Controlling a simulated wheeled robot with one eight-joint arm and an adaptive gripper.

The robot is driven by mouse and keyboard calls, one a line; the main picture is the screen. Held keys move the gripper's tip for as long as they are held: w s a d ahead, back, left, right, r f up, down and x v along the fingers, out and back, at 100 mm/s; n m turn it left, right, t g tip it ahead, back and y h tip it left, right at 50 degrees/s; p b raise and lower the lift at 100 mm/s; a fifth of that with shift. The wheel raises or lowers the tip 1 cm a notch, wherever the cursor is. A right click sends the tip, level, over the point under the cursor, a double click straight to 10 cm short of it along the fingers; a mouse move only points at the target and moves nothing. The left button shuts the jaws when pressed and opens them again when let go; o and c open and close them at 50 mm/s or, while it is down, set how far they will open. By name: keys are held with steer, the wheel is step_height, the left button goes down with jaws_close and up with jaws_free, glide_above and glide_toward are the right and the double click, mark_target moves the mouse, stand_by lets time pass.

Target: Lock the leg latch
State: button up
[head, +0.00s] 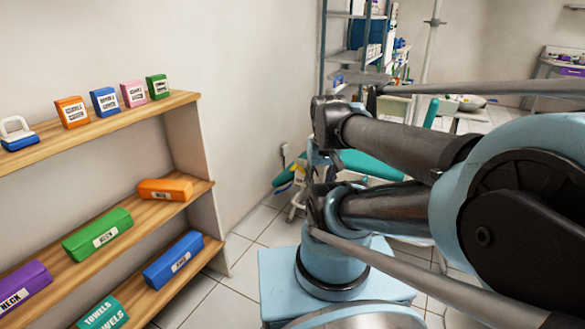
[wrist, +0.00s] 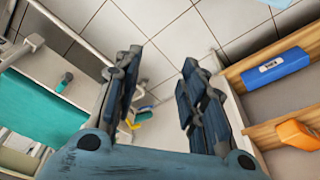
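Nothing is held. I cannot make out a leg latch in either view. A teal padded surface (wrist: 42,108) with pale frame parts lies to the left of my gripper in the wrist view. A teal pad (head: 368,164) also shows in the head view, partly hidden behind my arm. A small yellow and green item (wrist: 143,116) shows low between my fingers, apart from them as far as I can tell.
A wooden shelf unit (head: 188,135) stands against the left wall, holding several coloured boxes. In the wrist view its blue box (wrist: 275,70) and orange box (wrist: 299,134) are close to the right of my gripper. A metal rack (head: 340,55) stands behind. Tiled floor (head: 238,252) is clear beside the shelf.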

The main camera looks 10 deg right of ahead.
steer(key=w+r+m, duration=0.2)
steer(key=w+r, duration=0.3)
steer(key=w, duration=0.7)
steer(key=m+t+h, duration=0.2)
steer(key=m, duration=0.3)
glide_above(293, 167)
steer(key=s+a, duration=0.4)
steer(key=s, duration=0.2)
step_height(293, 167, down, 16)
steer(key=r, duration=0.1)
steer(key=x, duration=1.7)
steer(key=shift+s+d+f, duration=0.1)
steer(key=shift+d+f, duration=0.25)
steer(key=shift+d, duration=0.05)
jaws_close()
steer(key=shift+a, duration=0.1)
